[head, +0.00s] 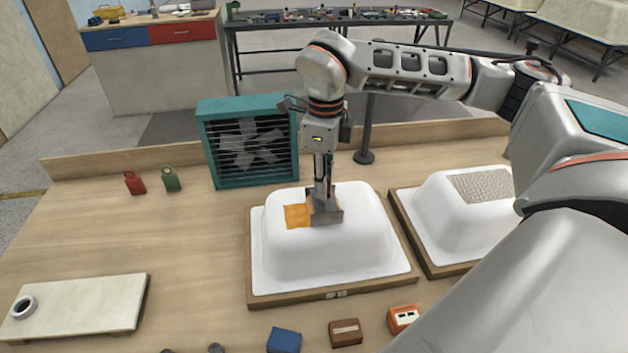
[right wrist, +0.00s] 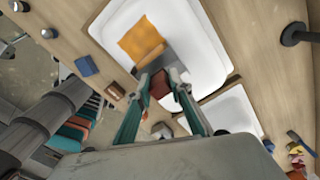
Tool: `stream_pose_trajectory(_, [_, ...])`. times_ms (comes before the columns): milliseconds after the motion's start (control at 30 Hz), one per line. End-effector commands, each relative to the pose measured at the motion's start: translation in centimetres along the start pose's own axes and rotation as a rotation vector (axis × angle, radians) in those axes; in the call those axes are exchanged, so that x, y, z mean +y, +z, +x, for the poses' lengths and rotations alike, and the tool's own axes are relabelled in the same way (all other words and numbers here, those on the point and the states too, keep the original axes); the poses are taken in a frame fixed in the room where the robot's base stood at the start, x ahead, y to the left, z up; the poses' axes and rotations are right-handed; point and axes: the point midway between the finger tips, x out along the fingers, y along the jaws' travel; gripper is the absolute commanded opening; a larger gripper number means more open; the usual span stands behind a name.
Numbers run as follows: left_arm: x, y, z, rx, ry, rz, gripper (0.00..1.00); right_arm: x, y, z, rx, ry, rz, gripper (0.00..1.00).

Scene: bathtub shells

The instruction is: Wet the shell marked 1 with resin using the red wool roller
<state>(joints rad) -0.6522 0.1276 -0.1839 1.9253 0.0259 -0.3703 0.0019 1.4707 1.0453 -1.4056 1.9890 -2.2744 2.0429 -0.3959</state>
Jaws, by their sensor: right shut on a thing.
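A white upturned shell (head: 330,255) stands on a wooden-edged board in the middle of the bench. Its small front tag is too small to read. An orange patch (head: 297,216) lies on its top and also shows in the right wrist view (right wrist: 138,38). My right gripper (head: 322,188) is shut on a tool with a wide grey-brown head (head: 326,211), at the shell's top just right of the patch. In the right wrist view a reddish-brown part (right wrist: 159,84) sits between the fingers. I cannot tell whether this is the red wool roller. My left gripper is not in view.
A second shell (head: 450,215) with a grey mat (head: 483,186) stands to the right. A teal fan (head: 248,142) stands behind. Small blue (head: 284,340), brown (head: 346,333) and orange (head: 403,319) boxes line the front. A pale slab (head: 85,305) lies front left.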

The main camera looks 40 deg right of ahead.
Motion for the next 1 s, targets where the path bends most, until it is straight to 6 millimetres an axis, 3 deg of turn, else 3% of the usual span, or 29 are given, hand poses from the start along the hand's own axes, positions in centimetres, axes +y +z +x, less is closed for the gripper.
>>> stream_pose_trajectory(1000, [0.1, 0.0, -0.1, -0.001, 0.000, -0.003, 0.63, -2.4, -4.9, 0.2, 0.006, 0.002, 0.003, 0.03])
